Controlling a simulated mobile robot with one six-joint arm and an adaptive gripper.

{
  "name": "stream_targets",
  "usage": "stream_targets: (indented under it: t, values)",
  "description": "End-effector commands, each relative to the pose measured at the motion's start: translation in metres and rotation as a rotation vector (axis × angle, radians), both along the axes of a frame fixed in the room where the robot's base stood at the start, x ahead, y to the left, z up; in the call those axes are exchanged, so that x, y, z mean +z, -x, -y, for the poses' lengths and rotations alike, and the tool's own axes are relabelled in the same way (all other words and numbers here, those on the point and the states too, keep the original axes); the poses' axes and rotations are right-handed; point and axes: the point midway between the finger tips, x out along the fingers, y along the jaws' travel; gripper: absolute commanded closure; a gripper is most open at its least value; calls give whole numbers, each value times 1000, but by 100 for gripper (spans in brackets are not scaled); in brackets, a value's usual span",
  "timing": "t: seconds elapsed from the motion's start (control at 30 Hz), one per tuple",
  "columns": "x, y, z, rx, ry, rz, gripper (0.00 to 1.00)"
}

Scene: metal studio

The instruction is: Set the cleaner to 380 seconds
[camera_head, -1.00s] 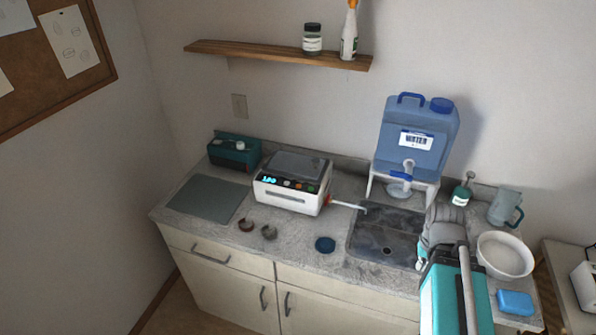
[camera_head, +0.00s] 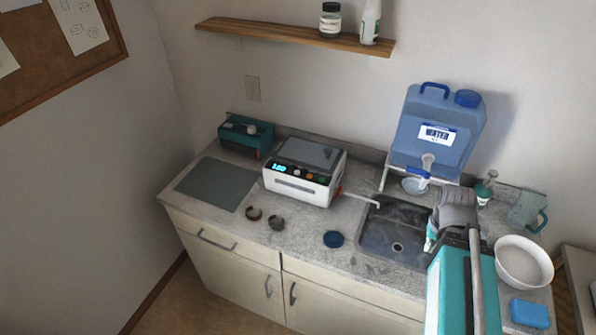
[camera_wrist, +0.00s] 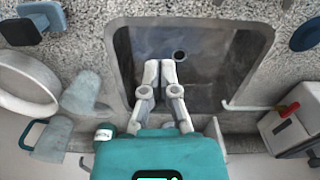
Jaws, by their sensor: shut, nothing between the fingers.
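The cleaner (camera_head: 303,173) is a white box with a grey lid on the counter, left of the sink. Its dark front panel has a lit blue display (camera_head: 280,168) and a row of small coloured buttons (camera_head: 310,177). The digits are small; they look like 180 or 380, and I cannot tell which. The cleaner (camera_wrist: 288,130) also shows at the right edge of the wrist view, with a red part on its side. My gripper (camera_wrist: 160,70) is shut and empty above the sink, well right of the cleaner and not touching it. In the head view my arm partly hides it.
The sink (camera_head: 385,228) has a white spout along its left side. A blue water container (camera_head: 437,125) stands behind it. A white bowl (camera_head: 523,262) and blue sponge (camera_head: 530,313) lie right. A dark blue disc (camera_head: 334,239) and two small rings are in front of the cleaner.

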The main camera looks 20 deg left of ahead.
Motion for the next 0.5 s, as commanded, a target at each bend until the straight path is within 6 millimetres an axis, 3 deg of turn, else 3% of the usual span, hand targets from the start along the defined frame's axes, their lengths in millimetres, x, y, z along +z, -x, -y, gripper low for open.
stream_targets:
  t: [0.27, 0.5]
  values:
    - [3, -12, -9, 12, 25, 12, 100]
    - [11, -46, -39, 53, 106, 56, 100]
